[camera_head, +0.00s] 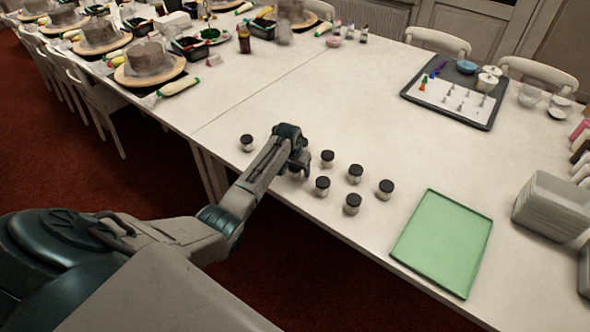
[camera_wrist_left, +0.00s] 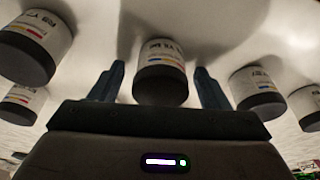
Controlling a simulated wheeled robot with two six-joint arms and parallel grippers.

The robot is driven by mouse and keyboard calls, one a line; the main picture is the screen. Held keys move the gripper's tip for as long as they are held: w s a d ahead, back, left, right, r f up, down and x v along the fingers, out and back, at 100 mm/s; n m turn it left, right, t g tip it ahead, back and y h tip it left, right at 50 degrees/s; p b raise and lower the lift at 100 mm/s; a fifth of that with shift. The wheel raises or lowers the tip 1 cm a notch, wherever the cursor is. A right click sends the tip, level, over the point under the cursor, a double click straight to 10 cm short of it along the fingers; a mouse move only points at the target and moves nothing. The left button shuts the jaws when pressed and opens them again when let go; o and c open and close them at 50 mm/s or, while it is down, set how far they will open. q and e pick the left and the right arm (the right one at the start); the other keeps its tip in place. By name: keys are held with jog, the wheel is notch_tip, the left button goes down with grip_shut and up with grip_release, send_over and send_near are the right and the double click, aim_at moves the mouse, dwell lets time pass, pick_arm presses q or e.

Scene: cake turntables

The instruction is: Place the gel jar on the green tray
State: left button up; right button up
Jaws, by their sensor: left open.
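Several small white jars with black lids stand on the white table, in a loose group left of the green tray (camera_head: 442,243). Their labels are too small to read in the head view, so I cannot tell which is the gel jar. My left gripper (camera_head: 297,166) is over the left part of the group, with one jar partly hidden under it. In the left wrist view one jar (camera_wrist_left: 161,75) with a striped label lies between the two open fingers (camera_wrist_left: 159,72). Other jars, such as one (camera_wrist_left: 258,90) at the right, flank it. The green tray is empty. My right gripper is not in view.
Nearby jars (camera_head: 322,186) and (camera_head: 352,203) stand close to the gripper. A dark tray (camera_head: 487,122) with a white sheet and small nozzles is at the back right. Stacked grey containers (camera_head: 552,206) stand right of the green tray. The middle of the table is clear.

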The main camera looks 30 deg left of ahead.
pick_arm(q)
jog(key=shift+f, duration=0.1)
jog(key=c, duration=1.2)
jog(key=shift+o, duration=0.2)
jog(key=shift+r, duration=0.55)
notch_tip(320, 180, up, 2)
jog(key=shift+r+b, duration=0.25)
jog(key=shift+b, duration=0.55)
jog(key=shift+s+d+r+b, duration=0.3)
jog(key=shift+s+d, duration=1.1)
jog(key=shift+s, duration=0.85)
jog(key=shift+s+d+r+b, duration=0.3)
jog(key=shift+s+d, duration=1.05)
jog(key=shift+s, duration=0.95)
jog(key=shift+s+d+r+b, duration=0.2)
jog(key=shift+s+d+b, duration=0.2)
jog(key=shift+s+d, duration=1.45)
